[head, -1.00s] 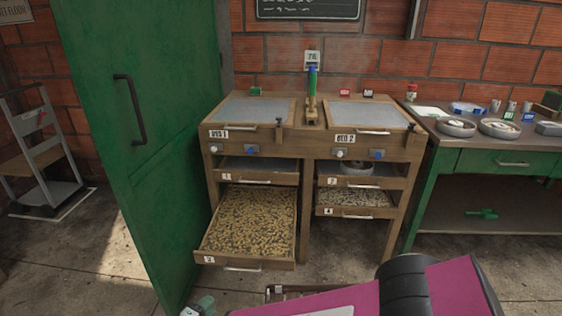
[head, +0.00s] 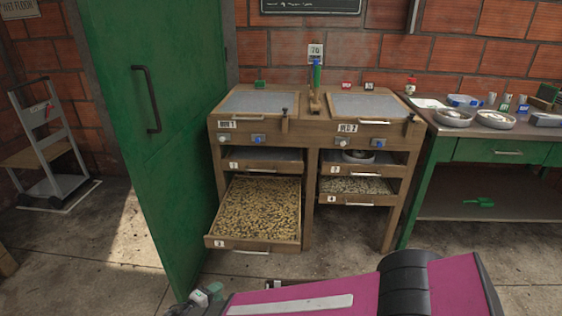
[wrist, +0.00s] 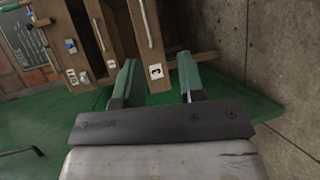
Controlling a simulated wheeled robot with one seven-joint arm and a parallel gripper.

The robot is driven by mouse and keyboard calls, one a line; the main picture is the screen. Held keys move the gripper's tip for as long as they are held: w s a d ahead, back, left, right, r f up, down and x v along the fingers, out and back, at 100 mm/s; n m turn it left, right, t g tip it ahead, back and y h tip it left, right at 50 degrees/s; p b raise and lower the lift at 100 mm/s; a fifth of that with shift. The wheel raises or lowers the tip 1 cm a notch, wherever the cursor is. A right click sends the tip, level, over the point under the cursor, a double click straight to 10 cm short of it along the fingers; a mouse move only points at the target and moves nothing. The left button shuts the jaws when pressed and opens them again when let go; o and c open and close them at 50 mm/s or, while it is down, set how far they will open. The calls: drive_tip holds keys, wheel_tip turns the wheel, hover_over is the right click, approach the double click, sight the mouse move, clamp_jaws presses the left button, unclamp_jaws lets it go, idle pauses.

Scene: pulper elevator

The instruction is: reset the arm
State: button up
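My arm, magenta and black, crosses the bottom of the head view. At its left end the tip of my gripper (head: 208,296) shows only in part, near the foot of the green door. In the wrist view my gripper (wrist: 158,82) has two green fingers standing well apart, with nothing held between them. Beyond the fingers, the wooden drawer cabinet and the green door (wrist: 60,125) appear turned on their side.
The open green door (head: 135,130) stands at left. The wooden cabinet (head: 308,190) has its lower-left drawer (head: 255,210) pulled out, full of beans. A green bench (head: 480,150) with bowls is at right; a hand truck (head: 50,145) stands far left. Concrete floor is clear before the cabinet.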

drive_tip(key=w+d+r+m+g, duration=0.25)
drive_tip(key=w+d+g, duration=0.25)
drive_tip(key=w+d, duration=0.3)
drive_tip(key=w+d+r+m+g, duration=0.1)
drive_tip(key=w+d+m+g, duration=0.4)
drive_tip(key=d, duration=0.6)
drive_tip(key=w+d+r+m+g+y, duration=0.1)
drive_tip(key=w+d+r+y, duration=0.3)
drive_tip(key=d, duration=0.7)
drive_tip(key=w+d+r+m+g+y, duration=0.1)
drive_tip(key=w+d+r+m+y, duration=0.2)
drive_tip(key=d, duration=0.8)
drive_tip(key=shift+w+r+m+y, duration=0.4)
drive_tip(key=shift+r+m+y, duration=0.05)
drive_tip(key=shift+r+y, duration=0.3)
